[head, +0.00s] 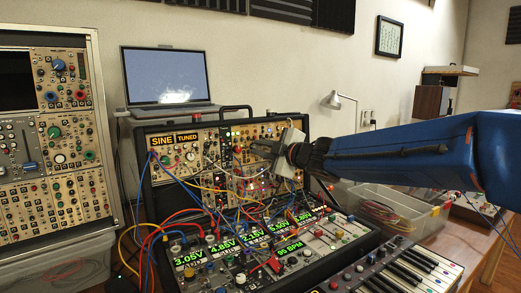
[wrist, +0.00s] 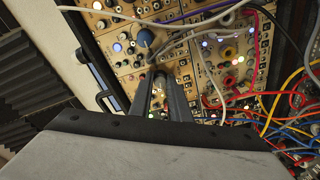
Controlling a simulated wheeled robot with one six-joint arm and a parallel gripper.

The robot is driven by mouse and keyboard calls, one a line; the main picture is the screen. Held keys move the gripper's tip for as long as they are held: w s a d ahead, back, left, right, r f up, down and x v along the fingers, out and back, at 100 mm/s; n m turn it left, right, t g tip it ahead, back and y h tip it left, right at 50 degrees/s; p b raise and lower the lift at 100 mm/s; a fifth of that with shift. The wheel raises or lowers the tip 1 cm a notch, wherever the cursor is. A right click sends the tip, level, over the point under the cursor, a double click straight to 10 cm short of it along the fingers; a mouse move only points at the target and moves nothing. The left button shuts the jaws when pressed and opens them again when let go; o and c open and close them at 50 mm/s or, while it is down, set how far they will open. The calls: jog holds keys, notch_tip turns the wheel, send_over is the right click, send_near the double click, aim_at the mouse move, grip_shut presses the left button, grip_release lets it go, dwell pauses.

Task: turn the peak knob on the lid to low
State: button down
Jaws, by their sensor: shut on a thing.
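The open case's lid (head: 232,130) stands upright at the middle of the head view, filled with gold module panels; its panels also fill the upper wrist view (wrist: 200,68). My gripper (head: 257,147) reaches in from the right against the lid's panels. In the wrist view my gripper (wrist: 158,82) points at the panel, its two dark fingers close together and shut on a small knob, mostly hidden between the tips. A larger blue knob (wrist: 146,38) sits just above the fingertips, apart from them. I cannot read the labels, the low mark or the held knob's pointer.
Patch cables (wrist: 287,112) hang over the panels right of my fingers. The case's lower half (head: 240,258) holds lit displays and more cables. A laptop (head: 166,78) stands behind, a modular rack (head: 50,130) left, a keyboard (head: 415,272) and clear bin (head: 392,212) right.

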jog(key=shift+n, duration=1.2)
jog(key=c, duration=1.7)
grip_release()
jog(key=shift+o, duration=0.2)
jog(key=v, duration=1.7)
jog(key=shift+s+r, duration=0.2)
jog(key=shift+r, duration=0.1)
jog(key=shift+d, duration=0.1)
